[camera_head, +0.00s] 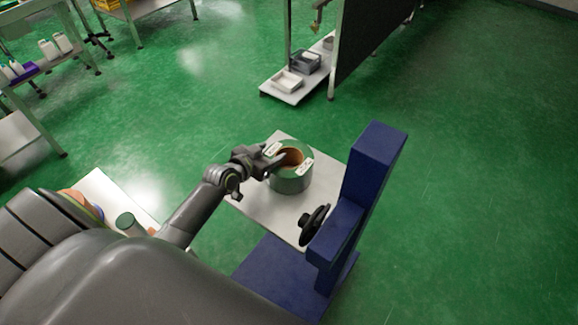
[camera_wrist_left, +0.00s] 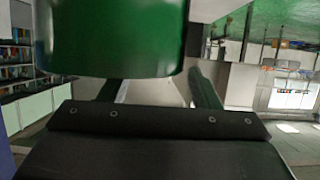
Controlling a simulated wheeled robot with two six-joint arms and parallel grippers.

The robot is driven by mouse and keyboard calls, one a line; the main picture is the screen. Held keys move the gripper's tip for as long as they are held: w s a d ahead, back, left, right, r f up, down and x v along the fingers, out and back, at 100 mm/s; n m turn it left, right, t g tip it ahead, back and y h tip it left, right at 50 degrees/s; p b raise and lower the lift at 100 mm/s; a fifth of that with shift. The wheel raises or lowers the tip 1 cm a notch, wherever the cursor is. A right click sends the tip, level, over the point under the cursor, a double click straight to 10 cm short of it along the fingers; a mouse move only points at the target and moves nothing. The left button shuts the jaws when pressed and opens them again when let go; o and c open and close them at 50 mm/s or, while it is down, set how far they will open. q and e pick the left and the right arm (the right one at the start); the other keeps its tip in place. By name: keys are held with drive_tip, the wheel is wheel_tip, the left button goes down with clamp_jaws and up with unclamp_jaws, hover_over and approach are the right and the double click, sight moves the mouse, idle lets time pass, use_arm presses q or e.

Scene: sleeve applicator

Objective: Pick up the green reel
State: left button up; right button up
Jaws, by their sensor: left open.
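The green reel (camera_head: 290,183) stands upright on a light grey tabletop (camera_head: 266,213) in the head view. It has a brown hollow core and white labels on its top face. My left gripper (camera_head: 277,161) is at the reel's upper left rim, with its dark fingers reaching over the top toward the core. In the left wrist view the green reel (camera_wrist_left: 112,38) fills the upper left, close in front of the open fingers (camera_wrist_left: 158,92). I cannot tell whether a finger touches the reel. My right gripper is not in view.
A dark blue stand (camera_head: 366,185) rises right of the tabletop, with a black round hub (camera_head: 314,224) facing the reel. A small green-topped cylinder (camera_head: 127,222) is at lower left. A shelf with bins (camera_head: 305,62) stands behind. Open green floor lies to the right.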

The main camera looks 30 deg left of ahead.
use_arm(q)
drive_tip(key=shift+w+d+f, duration=0.15)
drive_tip(key=shift+w+f, duration=0.1)
drive_tip(key=shift+w, duration=0.4)
drive_tip(key=shift+s, duration=0.1)
drive_tip(key=c, duration=1.2)
drive_tip(key=shift+s+f, duration=0.1)
clamp_jaws()
drive_tip(key=shift+s+f, duration=0.1)
drive_tip(key=shift+f, duration=0.1)
drive_tip(key=shift+r, duration=0.3)
